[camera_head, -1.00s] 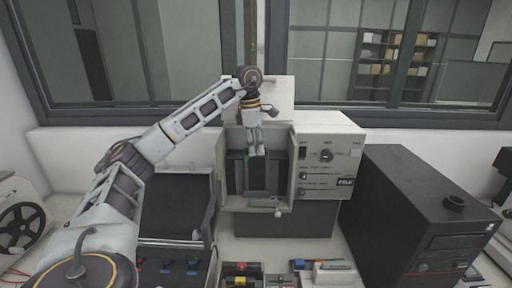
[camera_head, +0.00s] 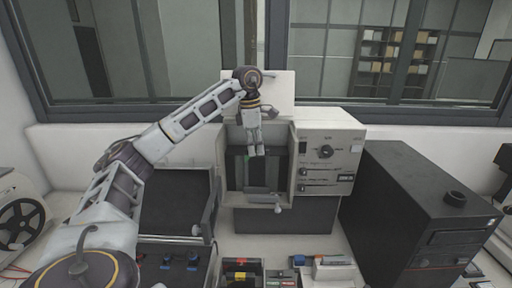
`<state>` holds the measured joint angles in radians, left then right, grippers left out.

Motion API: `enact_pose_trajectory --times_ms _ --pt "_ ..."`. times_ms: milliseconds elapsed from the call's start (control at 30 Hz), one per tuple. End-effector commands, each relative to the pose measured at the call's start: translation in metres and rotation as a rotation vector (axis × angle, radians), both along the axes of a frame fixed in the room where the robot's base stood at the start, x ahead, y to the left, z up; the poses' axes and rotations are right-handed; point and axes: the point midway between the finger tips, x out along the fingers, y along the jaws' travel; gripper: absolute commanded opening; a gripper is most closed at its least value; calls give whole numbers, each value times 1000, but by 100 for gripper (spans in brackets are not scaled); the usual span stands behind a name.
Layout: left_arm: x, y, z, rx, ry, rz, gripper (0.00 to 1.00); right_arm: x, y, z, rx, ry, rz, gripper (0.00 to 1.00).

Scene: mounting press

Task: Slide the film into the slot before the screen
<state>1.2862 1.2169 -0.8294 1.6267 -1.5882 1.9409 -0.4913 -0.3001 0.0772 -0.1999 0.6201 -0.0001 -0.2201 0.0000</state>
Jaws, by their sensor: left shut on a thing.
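My left gripper (camera_head: 256,152) points down in front of the open bay of the mounting press (camera_head: 322,150). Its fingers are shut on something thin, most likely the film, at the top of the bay. The film itself is too small and dark to make out clearly; a tiny green spot shows beside the fingertips. The dark screen (camera_head: 270,172) stands upright inside the bay, behind and below the fingers. The slot cannot be told apart from the dark interior. My right gripper is not in view.
A tall black case (camera_head: 415,215) stands right of the press. A dark open case (camera_head: 175,205) lies to the left, with a reel machine (camera_head: 22,215) beyond it. Small boxes (camera_head: 242,272) crowd the front edge. A window is behind the press.

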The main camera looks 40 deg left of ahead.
Motion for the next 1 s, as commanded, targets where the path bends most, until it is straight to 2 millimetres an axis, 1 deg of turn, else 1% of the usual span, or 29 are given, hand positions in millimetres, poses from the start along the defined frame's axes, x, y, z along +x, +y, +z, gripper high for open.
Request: enact_pose_trajectory --times_ms 33,200,400,533,667,767,967,1000 --pt "0 0 0 0 0 0 18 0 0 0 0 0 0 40" --pt "0 0 0 0 0 0 39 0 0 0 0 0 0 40" --pt "0 0 0 0 0 0 39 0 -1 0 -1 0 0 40" --pt "0 0 1 0 0 0 39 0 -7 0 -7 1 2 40" --pt "0 0 4 0 -1 0 39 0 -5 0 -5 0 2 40" --pt "0 1 10 0 -1 0 39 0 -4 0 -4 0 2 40" --pt "-2 3 32 -1 -3 0 39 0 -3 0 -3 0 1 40" --pt "-2 3 32 0 -1 0 39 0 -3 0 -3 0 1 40"
